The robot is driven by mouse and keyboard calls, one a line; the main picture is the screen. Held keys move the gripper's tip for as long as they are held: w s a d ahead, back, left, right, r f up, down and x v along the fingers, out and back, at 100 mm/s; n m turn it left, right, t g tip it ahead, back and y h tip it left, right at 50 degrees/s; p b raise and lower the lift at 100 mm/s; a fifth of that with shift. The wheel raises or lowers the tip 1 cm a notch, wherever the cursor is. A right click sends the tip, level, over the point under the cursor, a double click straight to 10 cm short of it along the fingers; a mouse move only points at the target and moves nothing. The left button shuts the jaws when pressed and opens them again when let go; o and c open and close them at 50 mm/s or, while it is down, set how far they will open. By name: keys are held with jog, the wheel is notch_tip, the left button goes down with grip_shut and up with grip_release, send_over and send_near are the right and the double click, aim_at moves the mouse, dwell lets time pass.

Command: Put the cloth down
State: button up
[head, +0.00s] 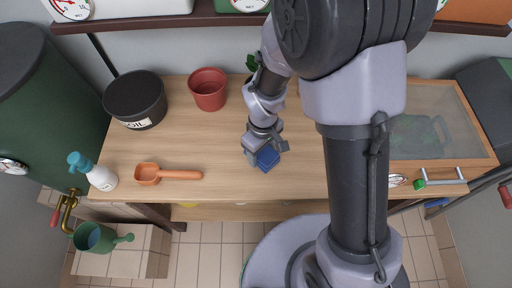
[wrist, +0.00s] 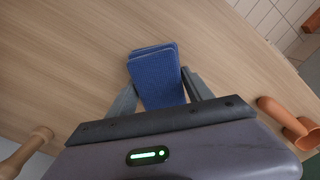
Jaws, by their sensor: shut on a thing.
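A folded blue cloth (head: 267,159) is at my gripper (head: 262,151), over the front middle of the wooden table (head: 230,180). In the wrist view the cloth (wrist: 157,77) sits between the two fingers of my gripper (wrist: 158,92), which are shut on it. The cloth reaches out past the fingertips. I cannot tell whether its lower side touches the table top.
A black pot (head: 136,104) and a red pot (head: 208,90) are at the back. A framed glass box (head: 430,135) is at right. Table around the cloth is clear.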

jog(key=shift+s+d+r, duration=0.1)
jog(key=shift+r, duration=0.1)
jog(key=shift+f, duration=0.2)
jog(key=o, duration=1.4)
jog(key=shift+o, duration=0.2)
notch_tip(320, 180, up, 12)
jog(key=p, duration=0.6)
jog(key=s+d+r+m+t, duration=0.2)
jog(key=s+r+m, duration=0.1)
jog(key=r, duration=0.4)
jog(key=s+d+r+m+t+y, duration=0.1)
jog(key=s+d+r+m+t, duration=0.1)
jog(key=s+r+m, duration=0.2)
jog(key=s+d+r+m+t+y, duration=0.1)
jog(key=s+r+m, duration=0.3)
jog(key=r, duration=0.5)
jog(key=shift+d+r+m+t+b, duration=0.3)
jog(key=shift+d+r+m+t, duration=0.1)
jog(key=shift+d+m, duration=0.55)
